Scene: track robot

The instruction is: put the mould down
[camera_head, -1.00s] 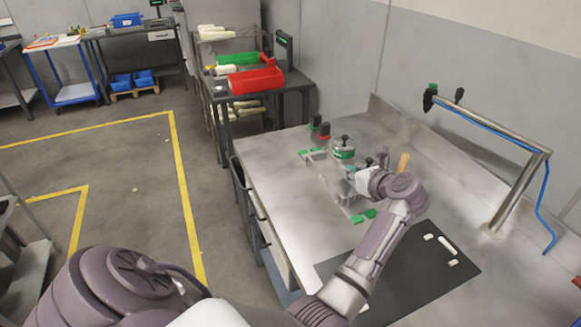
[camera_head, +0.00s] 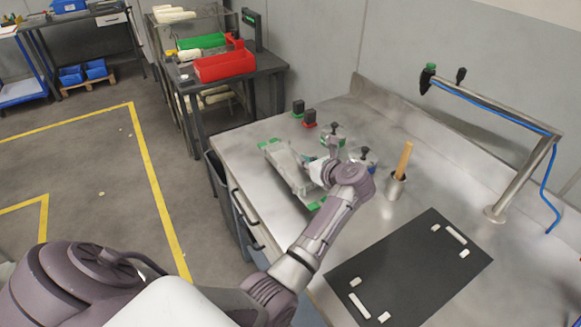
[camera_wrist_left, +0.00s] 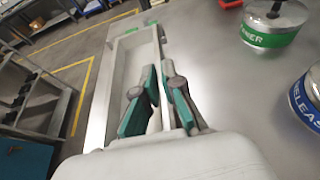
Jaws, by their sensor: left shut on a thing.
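The mould (camera_head: 286,168) is a long grey open trough at the left side of the steel bench, with green blocks (camera_head: 317,204) around its ends. In the left wrist view the mould (camera_wrist_left: 124,52) runs away from me. My left gripper (camera_head: 318,172) is shut on the mould's right side wall. In the left wrist view the gripper (camera_wrist_left: 158,72) shows one teal-padded finger inside the trough and one outside. The gripper hides the near part of the mould. I cannot tell whether its underside touches the bench. My right gripper is not in view.
Right of the mould stand a green-labelled cleaner can (camera_wrist_left: 275,24) and a blue-labelled release can (camera_wrist_left: 310,98). A cup (camera_head: 395,187) holds a wooden-handled tool. A black mat (camera_head: 405,268) with white pads lies clear in front. A bent metal post (camera_head: 525,180) stands at right.

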